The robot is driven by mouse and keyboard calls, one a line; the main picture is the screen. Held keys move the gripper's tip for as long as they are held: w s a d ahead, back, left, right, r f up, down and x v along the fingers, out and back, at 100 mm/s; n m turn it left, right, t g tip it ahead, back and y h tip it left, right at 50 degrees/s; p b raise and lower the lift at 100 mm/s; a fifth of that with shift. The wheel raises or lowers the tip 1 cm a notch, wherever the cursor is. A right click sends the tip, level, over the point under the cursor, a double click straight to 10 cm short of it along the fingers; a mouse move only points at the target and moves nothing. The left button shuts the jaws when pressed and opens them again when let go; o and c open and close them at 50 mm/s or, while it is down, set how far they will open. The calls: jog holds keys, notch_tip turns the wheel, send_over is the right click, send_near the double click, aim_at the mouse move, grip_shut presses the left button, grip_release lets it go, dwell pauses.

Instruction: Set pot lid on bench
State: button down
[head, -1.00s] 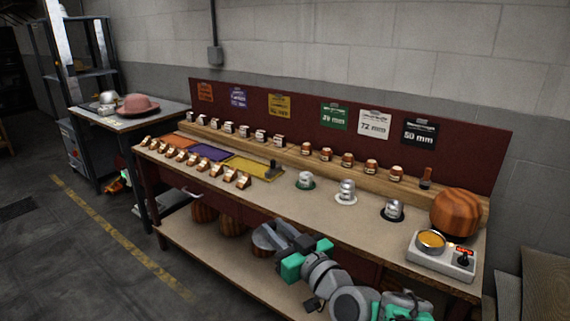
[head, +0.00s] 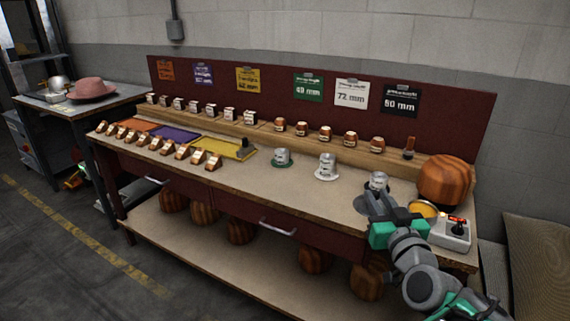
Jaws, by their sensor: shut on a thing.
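My gripper (head: 381,207) is at the right part of the bench (head: 270,172), close to its front edge. It is shut on a grey round piece, apparently the pot lid (head: 361,204), which is partly hidden by the fingers. I cannot tell whether the lid touches the bench top. The open pot (head: 424,209), with amber contents, sits on a pale heater unit (head: 452,234) just right of my gripper.
A wooden hat block (head: 446,180) is at the right end. Several small wooden-and-metal pieces line the left front.

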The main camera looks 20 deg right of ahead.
jog(key=w+d+f, duration=0.3)
jog(key=w+d+f+b, duration=0.1)
jog(key=w+d+f, duration=0.1)
jog(key=w+f, duration=0.1)
jog(key=w+d+f, duration=0.3)
jog(key=w, duration=0.1)
jog(key=shift+w+d+f, duration=0.3)
jog(key=shift+w+f, duration=0.05)
jog(key=shift+f, duration=0.05)
jog(key=shift+w+d+f+b, duration=0.1)
jog(key=shift+f+b, duration=0.7)
jog(key=shift+f, duration=1)
jog(key=c, duration=1.2)
grip_release()
jog(key=shift+r, duration=0.1)
